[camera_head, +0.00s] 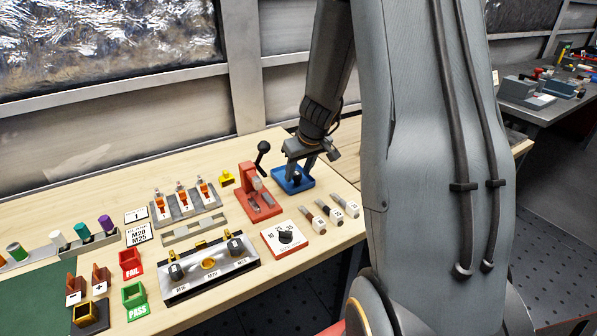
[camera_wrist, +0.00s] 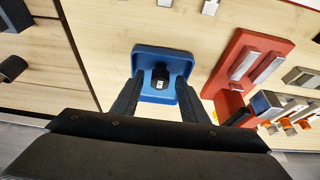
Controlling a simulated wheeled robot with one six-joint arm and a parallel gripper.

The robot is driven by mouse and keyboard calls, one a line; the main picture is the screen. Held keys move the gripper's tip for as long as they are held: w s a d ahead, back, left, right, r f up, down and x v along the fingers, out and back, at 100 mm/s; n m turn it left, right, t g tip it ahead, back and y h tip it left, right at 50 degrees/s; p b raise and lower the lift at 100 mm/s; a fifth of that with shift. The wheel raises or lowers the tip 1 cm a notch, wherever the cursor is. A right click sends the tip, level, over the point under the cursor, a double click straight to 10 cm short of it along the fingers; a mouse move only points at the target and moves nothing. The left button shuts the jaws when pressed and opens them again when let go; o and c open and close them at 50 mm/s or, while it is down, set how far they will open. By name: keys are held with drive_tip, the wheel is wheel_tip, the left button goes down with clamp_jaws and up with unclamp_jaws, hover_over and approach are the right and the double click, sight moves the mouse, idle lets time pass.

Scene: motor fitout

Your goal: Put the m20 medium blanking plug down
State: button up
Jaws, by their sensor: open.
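The m20 medium blanking plug is a small black piece with a white mark on its face, and in the wrist view the plug (camera_wrist: 160,73) shows inside a blue tray (camera_wrist: 178,54). The plug appears to rest on the tray floor. My gripper (camera_wrist: 160,82) is open, with one finger on each side of the plug and a gap to both. In the head view my gripper (camera_head: 303,168) is over the blue tray (camera_head: 294,192) at the back right of the bench, and its fingers partly hide the plug.
A red press (camera_head: 258,196) with a black lever stands just left of the tray.

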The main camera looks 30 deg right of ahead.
drive_tip(key=shift+r, duration=0.15)
drive_tip(key=shift+r+p, duration=0.3)
drive_tip(key=shift+r, duration=0.05)
drive_tip(key=v, duration=1.1)
drive_tip(key=s+a+f+g, duration=0.1)
drive_tip(key=s+a+f, duration=0.1)
drive_tip(key=s+a, duration=0.3)
drive_tip(key=s+a+f+g, duration=0.1)
drive_tip(key=s+a+f, duration=0.1)
drive_tip(key=s+a, duration=0.4)
drive_tip(key=s+a+f+g, duration=0.1)
drive_tip(key=s+a+f, duration=0.1)
drive_tip(key=s+a, duration=0.4)
drive_tip(key=shift+s+b, duration=0.15)
drive_tip(key=shift+b, duration=0.25)
